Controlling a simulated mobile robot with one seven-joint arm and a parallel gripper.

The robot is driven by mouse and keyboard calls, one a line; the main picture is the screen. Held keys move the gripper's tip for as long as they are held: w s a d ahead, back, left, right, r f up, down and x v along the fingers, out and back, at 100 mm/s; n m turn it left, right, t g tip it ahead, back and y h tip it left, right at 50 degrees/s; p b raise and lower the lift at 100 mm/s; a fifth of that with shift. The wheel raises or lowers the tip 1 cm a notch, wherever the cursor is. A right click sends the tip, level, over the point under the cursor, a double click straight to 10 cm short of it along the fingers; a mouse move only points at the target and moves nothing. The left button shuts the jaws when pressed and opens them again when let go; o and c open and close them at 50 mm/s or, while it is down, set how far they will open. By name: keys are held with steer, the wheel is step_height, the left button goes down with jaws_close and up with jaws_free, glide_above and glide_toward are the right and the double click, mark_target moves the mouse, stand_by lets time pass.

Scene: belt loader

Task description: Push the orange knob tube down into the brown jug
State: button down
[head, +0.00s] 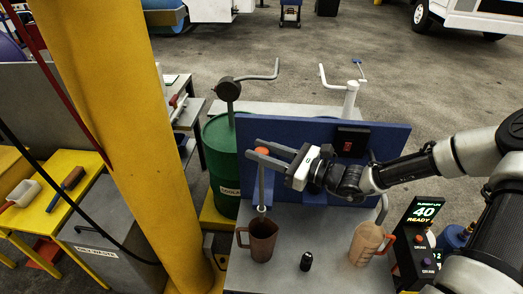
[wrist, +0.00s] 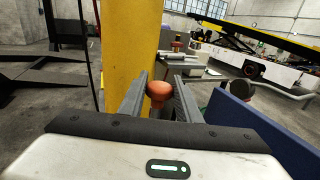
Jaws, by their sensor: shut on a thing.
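The orange knob (head: 262,150) tops a thin grey tube (head: 262,185) that hangs upright; the knob also shows between the fingers in the wrist view (wrist: 160,91). My gripper (head: 254,150) is level, with one finger on each side of the tube's top, and is shut on it. The dark brown jug (head: 260,242) stands on the grey bench, directly below the tube. A pale ring (head: 262,208) shows at the tube's lower part, at the jug's mouth. I cannot tell how deep the lower end sits.
A lighter brown jug (head: 367,244) stands to the right, with a grey spout above it. A small black bottle (head: 306,261) is between the jugs. A blue panel (head: 385,138) rises behind. A yellow post (head: 150,150) stands left, and a control box (head: 424,240) right.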

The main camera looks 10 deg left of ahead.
mark_target(262, 200)
step_height(262, 200, down, 21)
steer(key=b, duration=0.9)
steer(key=shift+f, duration=0.1)
steer(key=c, duration=1.3)
jaws_free()
steer(key=shift+c, duration=0.2)
steer(key=v, duration=1.7)
steer(key=shift+d+p, duration=0.2)
steer(key=shift+p, duration=0.15)
